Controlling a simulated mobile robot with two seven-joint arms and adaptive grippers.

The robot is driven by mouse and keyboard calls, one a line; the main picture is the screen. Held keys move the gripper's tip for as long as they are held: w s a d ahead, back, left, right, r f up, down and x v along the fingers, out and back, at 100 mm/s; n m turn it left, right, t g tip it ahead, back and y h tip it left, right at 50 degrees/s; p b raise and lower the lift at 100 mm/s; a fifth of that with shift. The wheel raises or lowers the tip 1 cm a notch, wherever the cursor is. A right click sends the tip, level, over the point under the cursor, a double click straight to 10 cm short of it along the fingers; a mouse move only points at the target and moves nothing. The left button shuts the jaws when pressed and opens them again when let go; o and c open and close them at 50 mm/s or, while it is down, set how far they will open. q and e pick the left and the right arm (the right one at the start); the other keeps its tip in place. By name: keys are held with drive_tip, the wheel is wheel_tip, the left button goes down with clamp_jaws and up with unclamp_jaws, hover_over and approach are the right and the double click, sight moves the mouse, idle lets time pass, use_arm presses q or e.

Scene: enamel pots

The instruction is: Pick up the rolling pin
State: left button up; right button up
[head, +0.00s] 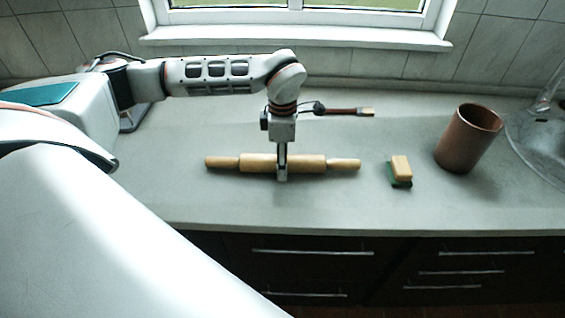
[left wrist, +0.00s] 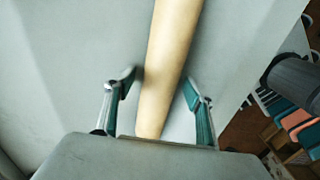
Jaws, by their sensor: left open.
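A wooden rolling pin (head: 258,163) lies across the grey counter in the head view, its handles pointing left and right. It also shows in the left wrist view (left wrist: 167,65), running between the fingers. My left gripper (head: 282,176) points down over the middle of the rolling pin. In the left wrist view its two fingers (left wrist: 160,87) are open, one on each side of the pin. I cannot tell whether either finger touches it. The gripper hides a small part of the pin's middle in the head view. My right gripper is not in view.
A wood-and-green brush or sponge (head: 401,171) lies right of the pin. A dark-handled tool (head: 345,111) lies behind the gripper. The counter's front edge is close below the pin.

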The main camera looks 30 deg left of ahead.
use_arm(q)
clamp_jaws()
drive_tip(key=shift+r, duration=0.15)
